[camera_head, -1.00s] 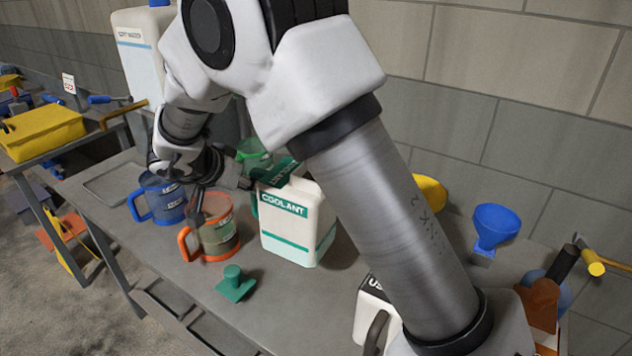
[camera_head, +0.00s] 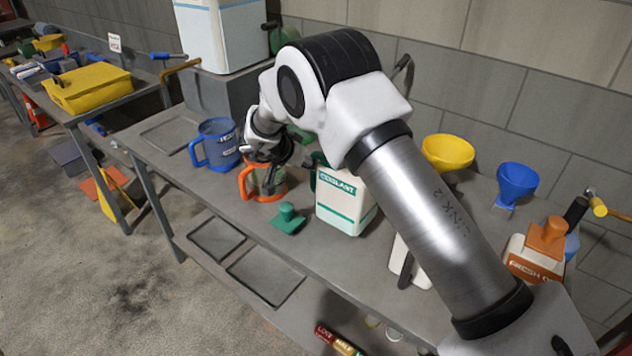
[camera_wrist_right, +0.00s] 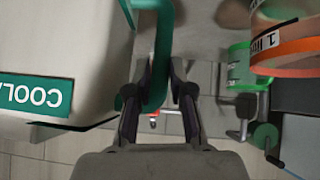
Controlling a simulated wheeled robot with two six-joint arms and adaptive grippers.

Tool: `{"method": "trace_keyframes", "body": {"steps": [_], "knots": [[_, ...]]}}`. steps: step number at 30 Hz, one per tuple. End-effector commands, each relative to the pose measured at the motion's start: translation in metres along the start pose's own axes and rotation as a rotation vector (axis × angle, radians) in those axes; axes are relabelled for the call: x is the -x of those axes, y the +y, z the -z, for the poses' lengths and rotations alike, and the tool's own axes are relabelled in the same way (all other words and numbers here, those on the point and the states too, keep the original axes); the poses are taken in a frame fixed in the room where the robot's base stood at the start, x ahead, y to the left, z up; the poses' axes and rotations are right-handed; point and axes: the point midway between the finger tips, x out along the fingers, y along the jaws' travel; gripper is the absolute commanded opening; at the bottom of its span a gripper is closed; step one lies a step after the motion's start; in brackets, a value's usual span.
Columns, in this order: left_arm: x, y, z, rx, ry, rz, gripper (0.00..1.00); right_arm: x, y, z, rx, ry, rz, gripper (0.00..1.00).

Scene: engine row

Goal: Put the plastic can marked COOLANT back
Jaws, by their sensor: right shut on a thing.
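The COOLANT can (camera_head: 341,207) is a white plastic can with a green label and green handle. It is upright at the bench top, right of the orange-rimmed jug; I cannot tell if it is lifted. In the right wrist view its white body (camera_wrist_right: 50,45) fills the left side. My right gripper (camera_wrist_right: 160,100) is shut on the can's green handle (camera_wrist_right: 162,45). In the head view the right gripper (camera_head: 278,160) is partly hidden behind its own arm. A green stopper-like piece (camera_head: 288,218) stands in front of the can. My left gripper is not in view.
The orange-rimmed jug (camera_head: 263,188) and blue jug (camera_head: 214,146) stand close on the left. Yellow (camera_head: 448,151) and blue (camera_head: 517,180) funnels and a FRESH-labelled can (camera_head: 533,262) are on the right. Empty outlined spots show on the bench (camera_head: 170,134) and lower shelf (camera_head: 216,239).

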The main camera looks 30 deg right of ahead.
Motion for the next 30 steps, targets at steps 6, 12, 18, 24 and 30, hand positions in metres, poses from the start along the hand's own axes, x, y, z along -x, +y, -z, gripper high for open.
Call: {"method": "trace_keyframes", "body": {"steps": [6, 12, 18, 24, 30], "knots": [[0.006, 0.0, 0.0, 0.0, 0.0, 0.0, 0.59, -0.018, -0.003, -0.017, 0.004, 0.001, -0.002, 0.0], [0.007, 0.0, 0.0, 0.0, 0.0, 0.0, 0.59, -0.029, -0.005, -0.027, 0.0, 0.003, 0.001, 0.0], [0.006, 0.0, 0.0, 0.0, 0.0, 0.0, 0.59, -0.03, -0.005, -0.029, -0.001, 0.0, 0.0, 0.28], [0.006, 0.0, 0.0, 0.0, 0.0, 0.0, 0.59, -0.03, -0.004, -0.029, -0.001, 0.0, 0.0, 0.46], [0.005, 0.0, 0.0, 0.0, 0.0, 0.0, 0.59, -0.027, -0.005, -0.028, 0.0, 0.001, 0.001, 0.46]]}}
